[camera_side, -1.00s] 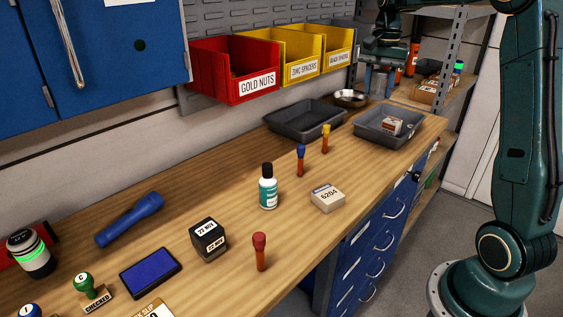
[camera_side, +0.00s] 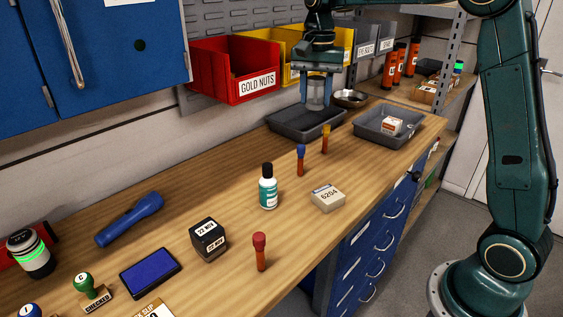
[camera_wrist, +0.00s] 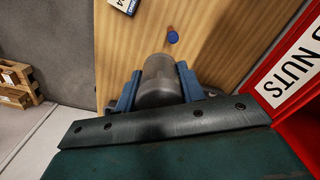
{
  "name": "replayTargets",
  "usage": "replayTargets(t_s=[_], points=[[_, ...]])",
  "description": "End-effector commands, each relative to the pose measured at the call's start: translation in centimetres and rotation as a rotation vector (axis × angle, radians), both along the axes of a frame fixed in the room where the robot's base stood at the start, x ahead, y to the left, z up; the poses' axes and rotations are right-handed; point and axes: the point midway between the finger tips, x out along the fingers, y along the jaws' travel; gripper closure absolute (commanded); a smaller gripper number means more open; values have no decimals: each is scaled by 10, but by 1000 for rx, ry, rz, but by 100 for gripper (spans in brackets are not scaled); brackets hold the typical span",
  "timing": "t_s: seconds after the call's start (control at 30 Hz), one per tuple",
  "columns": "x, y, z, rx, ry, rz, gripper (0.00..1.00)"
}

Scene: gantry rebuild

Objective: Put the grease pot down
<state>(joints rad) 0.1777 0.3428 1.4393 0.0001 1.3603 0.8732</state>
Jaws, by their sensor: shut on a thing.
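The grease pot (camera_side: 318,95) is a small grey cylinder. My gripper (camera_side: 318,88) is shut on it and holds it upright above the bench, over or just behind the left dark grey tray (camera_side: 285,126). In the wrist view the pot (camera_wrist: 159,82) sits between the two blue fingers of my gripper (camera_wrist: 157,88), with the wooden bench top beyond it. The pot's lower end is in the air, apart from the tray as far as I can tell.
A red bin (camera_side: 225,75) and yellow bins hang behind. Blue and yellow-topped markers (camera_side: 300,160) stand in front. Bare bench (camera_side: 225,185) lies at front left.

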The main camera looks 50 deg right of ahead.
Motion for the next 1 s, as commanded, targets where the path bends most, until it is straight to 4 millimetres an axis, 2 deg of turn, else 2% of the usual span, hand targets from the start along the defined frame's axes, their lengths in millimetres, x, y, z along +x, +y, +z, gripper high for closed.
replayTargets(t_s=[0.03,0.2,0.47,0.77,1.0], points=[[4,17,0,0,0,28,87],[12,68,1,0,-1,107,87],[12,147,1,0,-1,227,87],[-4,239,1,0,-1,364,87],[-30,309,2,0,-1,475,87]])
